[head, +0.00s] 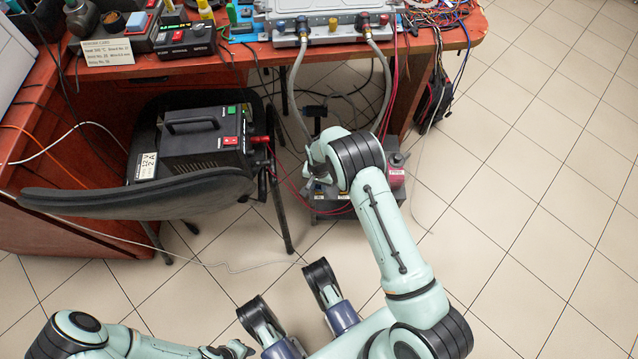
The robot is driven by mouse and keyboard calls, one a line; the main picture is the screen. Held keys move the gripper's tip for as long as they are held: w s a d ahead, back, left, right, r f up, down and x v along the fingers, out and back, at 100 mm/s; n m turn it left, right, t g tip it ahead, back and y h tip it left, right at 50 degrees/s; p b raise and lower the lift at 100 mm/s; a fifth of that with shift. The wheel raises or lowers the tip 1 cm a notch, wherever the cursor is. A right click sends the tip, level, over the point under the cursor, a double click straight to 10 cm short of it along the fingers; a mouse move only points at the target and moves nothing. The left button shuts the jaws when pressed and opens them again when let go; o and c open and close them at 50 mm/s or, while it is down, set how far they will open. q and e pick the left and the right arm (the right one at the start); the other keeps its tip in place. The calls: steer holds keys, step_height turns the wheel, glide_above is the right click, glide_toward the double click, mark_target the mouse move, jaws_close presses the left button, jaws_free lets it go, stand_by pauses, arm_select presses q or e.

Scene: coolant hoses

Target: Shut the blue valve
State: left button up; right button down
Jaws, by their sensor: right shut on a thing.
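My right gripper (315,168) is low beside the bench, at the floor unit (397,172) where the grey hose (294,90) from the blue fitting (302,27) comes down. It is shut on what seems to be the blue valve, which my fingers and wrist almost fully hide, so its handle angle cannot be told. A second grey hose (386,85) runs from the red fitting (364,22) down behind my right wrist. My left gripper (236,350) is at the bottom edge, away from the hoses, small and partly cut off.
A black chair (130,200) carries a black power supply (195,140) left of my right gripper. Red wires run from the supply towards the floor unit. The red bench (225,62) holds the metal box (325,10) and tools.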

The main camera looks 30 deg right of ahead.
steer(key=m, duration=0.3)
steer(key=shift+p, duration=0.3)
steer(key=m, duration=0.9)
steer(key=shift+m, duration=0.3)
arm_select(q)
steer(key=shift+w+r, duration=0.2)
steer(key=shift+w, duration=0.35)
arm_select(e)
steer(key=m, duration=0.4)
steer(key=shift+m, duration=0.6)
steer(key=c, duration=0.9)
jaws_free()
steer(key=shift+c, duration=0.2)
steer(key=shift+o, duration=0.3)
steer(key=shift+w+d, duration=0.15)
